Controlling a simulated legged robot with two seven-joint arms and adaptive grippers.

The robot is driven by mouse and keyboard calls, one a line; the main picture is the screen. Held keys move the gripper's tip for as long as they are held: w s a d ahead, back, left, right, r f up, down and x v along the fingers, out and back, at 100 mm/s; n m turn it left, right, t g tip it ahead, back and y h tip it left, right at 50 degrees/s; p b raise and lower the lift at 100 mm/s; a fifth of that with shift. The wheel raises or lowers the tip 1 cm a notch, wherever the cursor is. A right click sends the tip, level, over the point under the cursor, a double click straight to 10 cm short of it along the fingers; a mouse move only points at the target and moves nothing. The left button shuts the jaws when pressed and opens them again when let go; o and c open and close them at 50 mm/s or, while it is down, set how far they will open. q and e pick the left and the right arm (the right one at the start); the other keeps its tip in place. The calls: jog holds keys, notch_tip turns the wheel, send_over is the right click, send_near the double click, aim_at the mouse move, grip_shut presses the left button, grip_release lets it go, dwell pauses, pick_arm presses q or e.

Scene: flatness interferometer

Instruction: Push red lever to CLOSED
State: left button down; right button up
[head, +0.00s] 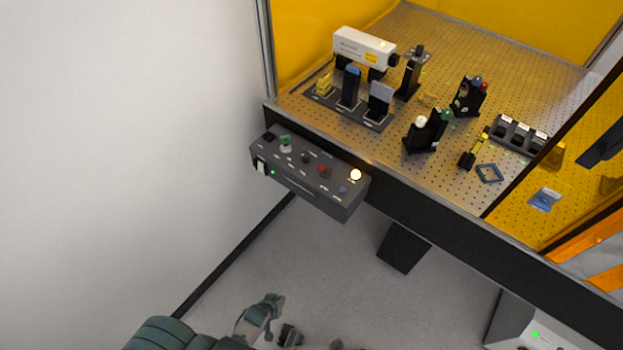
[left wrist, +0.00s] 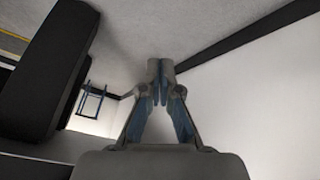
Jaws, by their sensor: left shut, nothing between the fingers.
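A small red control (head: 321,169) shows on the dark grey control box (head: 298,172) at the front left of the optical bench; whether it is the red lever is too small to tell. No CLOSED label is legible. My left gripper (head: 277,299) is below the box near the bottom of the head view, well apart from it. In the left wrist view its fingers (left wrist: 160,82) are together and empty. I do not make out my right gripper.
The perforated bench (head: 445,170) holds a white laser unit (head: 364,47), several optic mounts and a blue frame (head: 489,173). A lit round button (head: 355,174) is on the box. A white wall (head: 120,130) stands left. Floor (head: 330,270) between gripper and box is clear.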

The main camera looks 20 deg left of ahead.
pick_arm(q)
jog(key=w+d+r+n+t+h+b, duration=0.15)
jog(key=w+r+n+t, duration=0.45)
jog(key=w+r, duration=0.75)
notch_tip(320, 180, up, 24)
jog(key=n+t+h+b, duration=0.1)
jog(key=n+t+b, duration=0.1)
jog(key=n+t, duration=0.6)
jog(key=shift+w+a+r+b, duration=0.2)
jog(key=shift+a+r+b, duration=0.05)
jog(key=shift+a+b, duration=0.1)
pick_arm(e)
notch_tip(320, 180, up, 14)
jog(key=w, duration=0.1)
jog(key=shift+w+d+f+t, duration=0.25)
jog(key=shift+w+t, duration=0.05)
jog(key=shift+w, duration=0.1)
pick_arm(q)
jog(key=shift+d, duration=0.1)
